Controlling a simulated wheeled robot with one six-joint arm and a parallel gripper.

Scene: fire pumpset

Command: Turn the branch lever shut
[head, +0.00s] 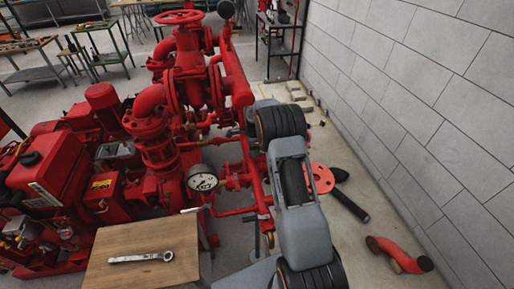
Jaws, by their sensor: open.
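A thin pale lever (196,209) sticks out to the left on the pipework just below the round white pressure gauge (202,179). It looks like the branch lever, but it is small and I cannot tell its exact angle to its pipe. A thin red branch pipe (236,211) runs to the right of it toward my arm. My grey arm with black joints rises over the right side of the pumpset and covers part of the pipework. My gripper is not visible, so its place relative to the lever cannot be seen.
A wooden-topped table (140,240) with a wrench (141,257) stands front left. The red pumpset (60,160) fills the left. A red handwheel (180,17) tops the rear valve. A block wall (420,100) bounds the right; a red pipe elbow (400,255) lies on the floor.

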